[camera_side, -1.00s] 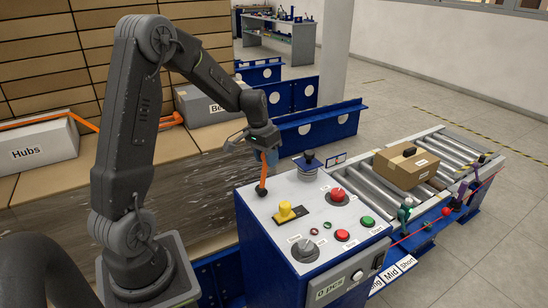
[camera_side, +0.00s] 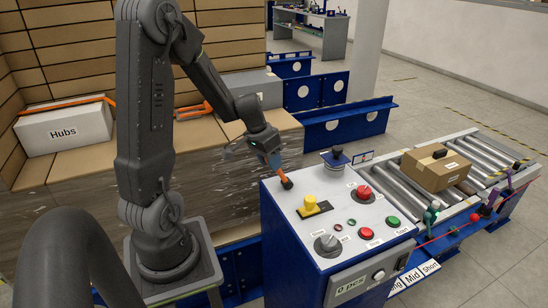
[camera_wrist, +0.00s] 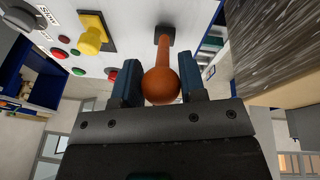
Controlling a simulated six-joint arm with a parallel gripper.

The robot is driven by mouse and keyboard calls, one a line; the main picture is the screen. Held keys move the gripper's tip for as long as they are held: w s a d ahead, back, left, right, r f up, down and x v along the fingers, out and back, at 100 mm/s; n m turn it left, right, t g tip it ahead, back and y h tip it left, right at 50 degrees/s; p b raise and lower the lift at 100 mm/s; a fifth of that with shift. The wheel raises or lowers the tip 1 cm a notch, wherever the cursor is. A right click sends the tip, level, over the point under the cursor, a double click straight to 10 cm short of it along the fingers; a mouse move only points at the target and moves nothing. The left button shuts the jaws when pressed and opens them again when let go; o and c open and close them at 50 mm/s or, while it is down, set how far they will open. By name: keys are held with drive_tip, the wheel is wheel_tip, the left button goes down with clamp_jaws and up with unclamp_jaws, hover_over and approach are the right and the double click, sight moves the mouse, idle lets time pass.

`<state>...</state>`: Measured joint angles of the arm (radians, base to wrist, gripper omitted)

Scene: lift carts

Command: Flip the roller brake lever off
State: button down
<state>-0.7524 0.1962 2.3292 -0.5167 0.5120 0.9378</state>
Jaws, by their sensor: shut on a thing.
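An orange lever (camera_side: 283,177) with a round ball knob stands at the far left corner of the control panel (camera_side: 345,240). It leans up and left from its dark base. My gripper (camera_side: 271,158) is at the top of the lever, over the panel's edge. In the wrist view the orange ball knob (camera_wrist: 160,86) sits between the two blue fingers, and the stem runs to a dark slot in the panel. The gripper is shut on the lever at the knob. The fingers partly hide the knob in the side view.
A yellow switch (camera_side: 310,205), red and green buttons and a grey dial (camera_side: 327,243) share the panel. A cardboard box (camera_side: 436,170) rests on the roller conveyor (camera_side: 485,155) at right. Wrapped stacked goods (camera_side: 215,180) stand close behind the lever.

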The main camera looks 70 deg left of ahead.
drive_tip(key=shift+s+a+f, duration=0.1)
drive_tip(key=shift+s+f, duration=0.1)
drive_tip(key=shift+s, duration=0.05)
idle(0.3)
drive_tip(key=c, duration=0.7)
unclamp_jaws()
drive_tip(key=shift+w, duration=0.1)
drive_tip(key=shift+r, duration=0.1)
drive_tip(key=v, duration=1.3)
drive_tip(key=shift+r, duration=0.35)
drive_tip(key=s+d+r+m, duration=0.1)
drive_tip(key=s+d, duration=0.1)
drive_tip(key=d, duration=0.5)
drive_tip(key=s+d+r+m+t, duration=0.1)
drive_tip(key=s+d, duration=0.1)
drive_tip(key=d, duration=0.6)
drive_tip(key=s+d+r+m+t, duration=0.1)
drive_tip(key=s+d, duration=0.1)
drive_tip(key=d, duration=0.6)
drive_tip(key=shift+s+d+y, duration=0.2)
drive_tip(key=shift+s+y, duration=0.15)
drive_tip(key=shift+y, duration=0.05)
